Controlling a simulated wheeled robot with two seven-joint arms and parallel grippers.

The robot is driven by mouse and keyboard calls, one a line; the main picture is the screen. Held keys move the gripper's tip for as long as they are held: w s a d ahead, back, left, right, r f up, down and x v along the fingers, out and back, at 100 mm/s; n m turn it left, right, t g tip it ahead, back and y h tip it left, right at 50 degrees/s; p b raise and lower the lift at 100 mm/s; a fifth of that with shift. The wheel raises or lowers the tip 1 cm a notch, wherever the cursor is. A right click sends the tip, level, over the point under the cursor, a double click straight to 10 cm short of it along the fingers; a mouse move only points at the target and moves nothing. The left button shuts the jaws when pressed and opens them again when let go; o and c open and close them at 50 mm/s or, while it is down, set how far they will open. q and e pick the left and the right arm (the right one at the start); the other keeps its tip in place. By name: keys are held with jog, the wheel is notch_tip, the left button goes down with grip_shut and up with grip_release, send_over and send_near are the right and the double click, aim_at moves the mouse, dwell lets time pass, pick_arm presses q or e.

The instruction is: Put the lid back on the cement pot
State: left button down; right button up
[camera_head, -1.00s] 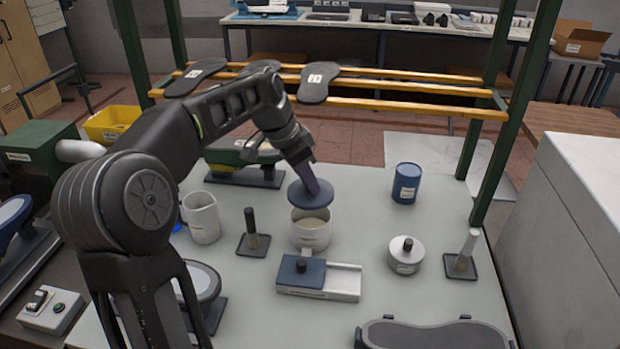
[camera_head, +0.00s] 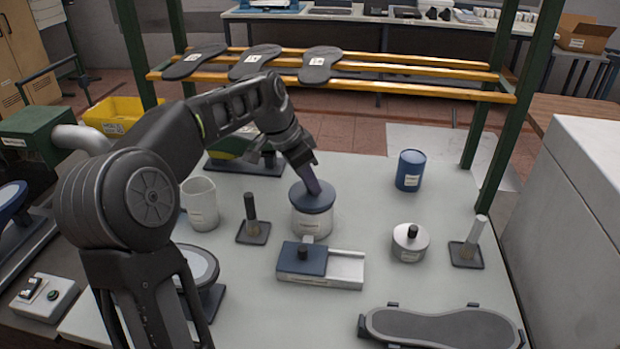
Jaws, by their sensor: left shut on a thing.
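The cement pot (camera_head: 312,222) is a white cylinder with a label, standing on the table in the middle of the head view. A round blue lid (camera_head: 312,203) lies flat over its mouth and covers the opening. My left gripper (camera_head: 309,186) comes down from the upper left and is shut on the lid, at its top; the grasped part is mostly hidden by the fingers. The lid looks level and seated on the rim, though a small gap cannot be ruled out. My right gripper is out of view.
In front of the pot sits a small tray with a blue block (camera_head: 302,259). A white jug (camera_head: 200,204) and a dark post (camera_head: 251,212) stand left. A blue can (camera_head: 410,170), a round white tin (camera_head: 410,244) and a pale post (camera_head: 474,236) stand right. Soles lie on the rack (camera_head: 420,90) behind.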

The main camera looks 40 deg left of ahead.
pick_arm(q)
jog(key=shift+f+b, duration=0.4)
jog(key=shift+f, duration=0.4)
jog(key=shift+f, duration=0.1)
dwell(1.9)
jog(key=c, duration=0.8)
grip_release()
jog(key=shift+o, duration=0.2)
jog(key=shift+r+p, duration=2.8)
jog(key=shift+r, duration=0.7)
jog(key=shift+c, duration=0.5)
